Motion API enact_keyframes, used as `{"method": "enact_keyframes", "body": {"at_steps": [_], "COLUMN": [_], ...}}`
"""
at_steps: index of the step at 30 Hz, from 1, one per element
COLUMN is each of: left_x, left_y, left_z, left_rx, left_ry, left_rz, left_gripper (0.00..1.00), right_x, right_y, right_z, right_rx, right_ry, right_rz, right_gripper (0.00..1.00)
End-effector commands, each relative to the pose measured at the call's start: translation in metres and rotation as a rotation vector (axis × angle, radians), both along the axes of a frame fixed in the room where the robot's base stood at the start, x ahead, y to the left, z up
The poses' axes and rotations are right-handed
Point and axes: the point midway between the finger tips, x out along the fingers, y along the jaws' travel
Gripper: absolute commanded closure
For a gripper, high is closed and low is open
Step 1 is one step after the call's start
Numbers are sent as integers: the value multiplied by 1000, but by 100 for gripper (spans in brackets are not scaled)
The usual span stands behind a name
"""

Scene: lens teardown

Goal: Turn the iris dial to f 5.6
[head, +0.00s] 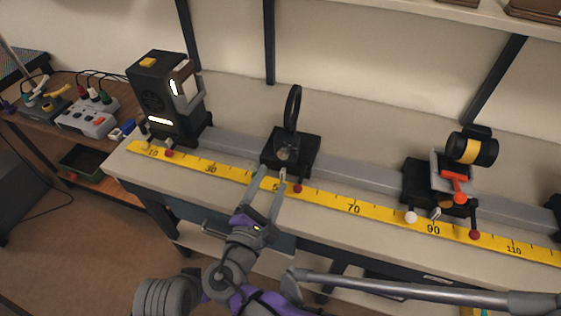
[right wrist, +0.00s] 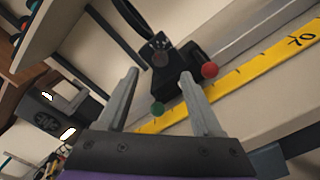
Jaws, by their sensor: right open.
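The iris holder (head: 291,152) is a black block with an upright dark ring, standing on the rail near the 50 mark of the yellow scale. The dial's setting is too small to read. My right gripper (head: 271,177) is open and empty, in front of the holder and apart from the dial. In the right wrist view its two fingers (right wrist: 160,80) point toward the block, with the dial between and beyond the tips. My left gripper is not in view.
A black lamp housing (head: 168,95) stands left on the rail; a carriage with a yellow-banded cylinder (head: 472,148) stands right. The yellow scale (head: 354,208) runs along the bench front.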

Motion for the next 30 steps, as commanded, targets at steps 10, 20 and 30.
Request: {"method": "enact_keyframes", "body": {"at_steps": [10,20,30], "left_x": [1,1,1], "left_y": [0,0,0], "left_z": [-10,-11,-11], "left_rx": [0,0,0], "left_ry": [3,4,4], "left_rz": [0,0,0], "left_gripper": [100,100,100], "right_x": [58,69,69], "right_y": [-19,-23,-23], "right_z": [-1,0,0], "right_rx": [1,3,2], "right_ry": [1,1,1], "right_rz": [-1,1,0], "right_gripper": [33,33,73]}}
